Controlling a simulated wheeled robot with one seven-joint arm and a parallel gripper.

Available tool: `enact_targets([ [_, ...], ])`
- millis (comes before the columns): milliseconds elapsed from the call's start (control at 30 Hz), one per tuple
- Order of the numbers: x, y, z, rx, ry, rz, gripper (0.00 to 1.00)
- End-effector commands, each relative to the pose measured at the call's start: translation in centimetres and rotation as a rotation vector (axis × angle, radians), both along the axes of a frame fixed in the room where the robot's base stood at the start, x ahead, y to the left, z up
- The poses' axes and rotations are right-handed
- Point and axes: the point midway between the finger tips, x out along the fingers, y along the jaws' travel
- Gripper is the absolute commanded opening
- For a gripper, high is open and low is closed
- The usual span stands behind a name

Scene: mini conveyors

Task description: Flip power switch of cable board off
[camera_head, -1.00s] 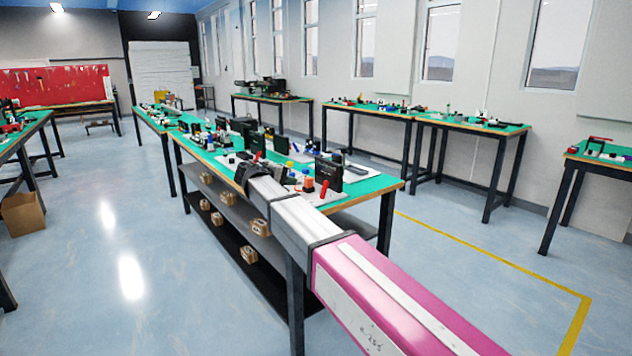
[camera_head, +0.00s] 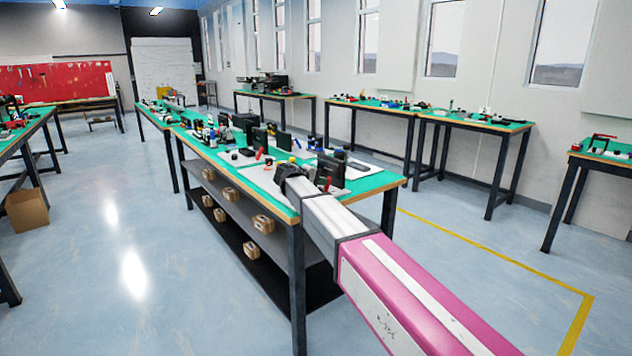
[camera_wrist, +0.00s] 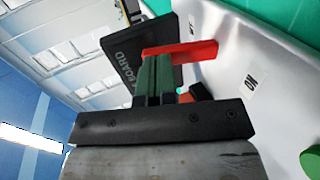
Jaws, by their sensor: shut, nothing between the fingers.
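The cable board is a black upright panel with partly hidden lettering ending in "BOARD" (camera_wrist: 135,55) on a white base plate (camera_wrist: 235,45). Its red switch lever (camera_wrist: 190,50) lies across the wrist view, just past my fingertips. A label reading "ON" (camera_wrist: 250,80) and a smaller label (camera_wrist: 191,24), hard to read, are on the base. My gripper (camera_wrist: 157,65) is shut and empty, its tips right at the lever; whether they touch it I cannot tell. In the head view, my gripper (camera_head: 284,172) is beside the black board (camera_head: 330,170) at the table's near end.
The green-topped table (camera_head: 377,182) carries several other black boards and small parts farther back. A green round part (camera_wrist: 312,160) is at the right edge of the wrist view. Cardboard boxes (camera_head: 262,223) sit on the lower shelves.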

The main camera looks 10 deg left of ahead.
Motion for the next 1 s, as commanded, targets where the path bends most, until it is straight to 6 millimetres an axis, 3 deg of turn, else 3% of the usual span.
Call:
enact_targets([
  [1000, 1.9, -1.6, -0.4, 0.067, 0.077, -0.001, 0.0],
])
